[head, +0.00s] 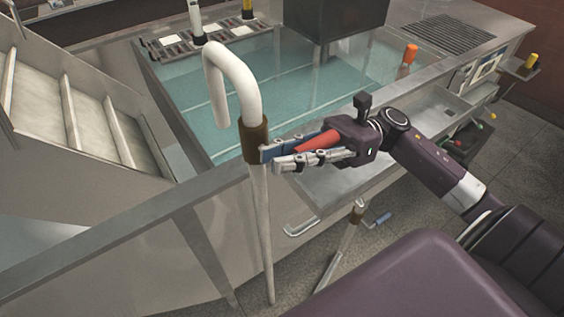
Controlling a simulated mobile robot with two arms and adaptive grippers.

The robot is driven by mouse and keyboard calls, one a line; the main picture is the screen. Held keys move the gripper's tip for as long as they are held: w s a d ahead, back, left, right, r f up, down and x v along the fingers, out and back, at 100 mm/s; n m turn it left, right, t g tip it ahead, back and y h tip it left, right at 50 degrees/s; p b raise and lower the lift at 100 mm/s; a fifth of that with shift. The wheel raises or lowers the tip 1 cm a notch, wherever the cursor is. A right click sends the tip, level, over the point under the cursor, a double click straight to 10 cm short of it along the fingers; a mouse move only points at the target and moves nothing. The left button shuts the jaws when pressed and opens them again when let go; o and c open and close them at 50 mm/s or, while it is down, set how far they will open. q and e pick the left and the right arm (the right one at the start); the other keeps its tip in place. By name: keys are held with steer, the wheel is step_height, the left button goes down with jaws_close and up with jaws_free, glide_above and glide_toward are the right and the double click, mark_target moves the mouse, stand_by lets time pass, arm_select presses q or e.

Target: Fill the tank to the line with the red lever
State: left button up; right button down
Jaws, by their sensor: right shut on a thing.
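The tank (190,95) is a wide metal-rimmed basin in the middle of the head view, with teal inside and pale lines across it. A white hooked pipe (240,75) with a brown collar (254,138) stands upright at its front edge. The red lever (318,141) lies between the fingers of my right gripper (295,154), just right of the collar. The gripper is shut on it, and its fingers point left and hide part of the lever. Whether the lever joins the collar is hidden. My left gripper is out of view.
Metal steps (85,110) rise at the left. A dark box (335,22) hangs over the tank's back. An orange-topped post (410,55) stands at the tank's right side. Floor shows at the lower right.

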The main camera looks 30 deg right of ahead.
steer(key=c, duration=1.7)
jaws_free()
steer(key=shift+d, duration=0.1)
steer(key=shift+c, duration=0.2)
steer(key=v, duration=1.2)
